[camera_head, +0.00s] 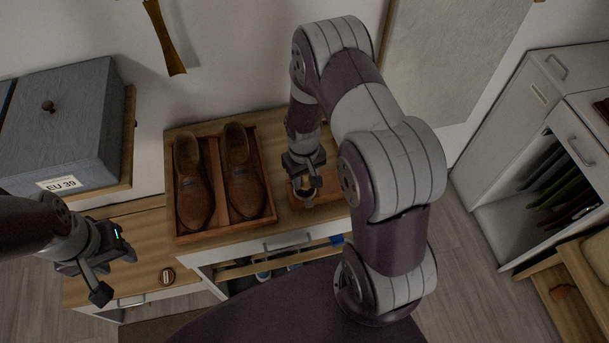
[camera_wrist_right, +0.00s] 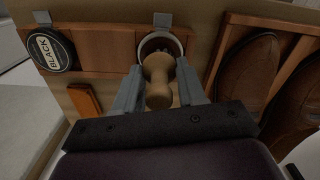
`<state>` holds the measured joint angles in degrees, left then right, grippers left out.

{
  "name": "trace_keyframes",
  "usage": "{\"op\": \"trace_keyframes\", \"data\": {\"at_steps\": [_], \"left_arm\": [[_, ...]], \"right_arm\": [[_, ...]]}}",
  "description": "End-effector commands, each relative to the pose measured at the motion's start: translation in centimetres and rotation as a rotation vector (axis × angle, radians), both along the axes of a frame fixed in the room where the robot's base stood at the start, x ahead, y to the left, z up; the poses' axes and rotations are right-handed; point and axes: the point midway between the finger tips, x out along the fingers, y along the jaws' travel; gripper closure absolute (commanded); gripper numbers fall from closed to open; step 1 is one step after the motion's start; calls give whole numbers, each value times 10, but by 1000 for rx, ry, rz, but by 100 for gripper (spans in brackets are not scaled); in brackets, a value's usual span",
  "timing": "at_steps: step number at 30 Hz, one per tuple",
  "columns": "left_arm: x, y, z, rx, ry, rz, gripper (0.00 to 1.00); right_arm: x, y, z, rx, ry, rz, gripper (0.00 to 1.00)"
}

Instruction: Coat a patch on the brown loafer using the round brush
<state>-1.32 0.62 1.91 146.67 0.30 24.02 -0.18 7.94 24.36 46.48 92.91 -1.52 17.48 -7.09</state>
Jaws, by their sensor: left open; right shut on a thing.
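Two brown loafers lie side by side in a divided wooden tray (camera_head: 221,231) on the cabinet top, a left one (camera_head: 194,195) and a right one (camera_head: 243,180). Their toes also show at the right of the right wrist view (camera_wrist_right: 246,72). My right gripper (camera_head: 304,188) is right of the tray, pointing down. In the wrist view it is shut on the turned wooden handle of the round brush (camera_wrist_right: 158,85). The brush's lower end is hidden in a round holder (camera_wrist_right: 161,42). My left gripper (camera_head: 112,272) is open and empty, low at the left.
A wooden rack (camera_wrist_right: 103,48) holds the round holder and a tin marked BLACK (camera_wrist_right: 49,50). A grey box labelled EU 39 (camera_head: 62,125) stands at the left. A small round item (camera_head: 167,276) lies on the lower wooden top. An open cabinet (camera_head: 530,190) is at the right.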

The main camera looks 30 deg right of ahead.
Motion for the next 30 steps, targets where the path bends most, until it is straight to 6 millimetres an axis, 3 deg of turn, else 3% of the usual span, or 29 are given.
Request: {"op": "trace_keyframes", "data": {"at_steps": [30], "left_arm": [[0, 0, -7, 0, 0, 0, 57]], "right_arm": [[0, 0, -10, 0, 0, 0, 90]]}}
